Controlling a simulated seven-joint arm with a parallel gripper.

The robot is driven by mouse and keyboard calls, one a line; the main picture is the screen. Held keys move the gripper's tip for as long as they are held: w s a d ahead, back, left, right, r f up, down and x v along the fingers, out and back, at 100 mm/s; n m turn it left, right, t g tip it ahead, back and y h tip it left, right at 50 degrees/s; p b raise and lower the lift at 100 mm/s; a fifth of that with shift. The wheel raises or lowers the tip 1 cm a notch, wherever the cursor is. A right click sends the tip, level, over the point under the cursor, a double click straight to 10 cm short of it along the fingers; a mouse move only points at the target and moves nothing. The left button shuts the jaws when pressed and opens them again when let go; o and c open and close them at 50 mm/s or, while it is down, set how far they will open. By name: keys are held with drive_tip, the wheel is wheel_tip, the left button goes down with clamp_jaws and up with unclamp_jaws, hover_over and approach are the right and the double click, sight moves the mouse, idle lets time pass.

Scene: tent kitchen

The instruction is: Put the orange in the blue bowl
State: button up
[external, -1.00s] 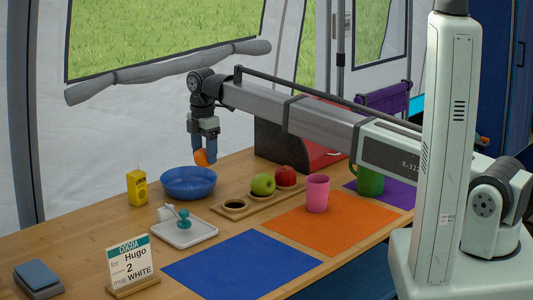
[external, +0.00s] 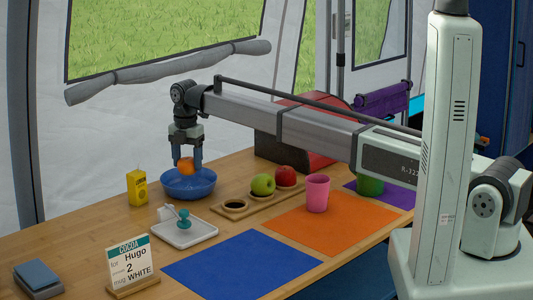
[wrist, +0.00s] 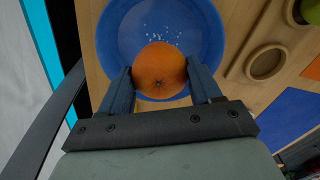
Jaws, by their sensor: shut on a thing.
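The orange (external: 186,166) is between the fingers of my gripper (external: 187,168), which is shut on it. In the external view it is over the blue bowl (external: 189,186), at about rim height or just above. In the wrist view the orange (wrist: 160,70) is gripped between the two blue fingertips, with the blue bowl (wrist: 112,40) around and beneath it. Small white specks show on the bowl's inside. I cannot tell whether the orange touches the bowl.
A yellow carton (external: 137,188) stands left of the bowl. A white tray (external: 184,231) is in front. A wooden holder (external: 235,207) with a green apple (external: 262,184) and a red apple (external: 286,176) is to the right, beside a pink cup (external: 317,193).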

sight(187, 158)
drive_tip(key=shift+f, duration=2.55)
drive_tip(key=shift+f, duration=0.2)
drive_tip(key=o, duration=1.1)
wheel_tip(187, 158, up, 12)
drive_tip(key=shift+r, duration=0.2)
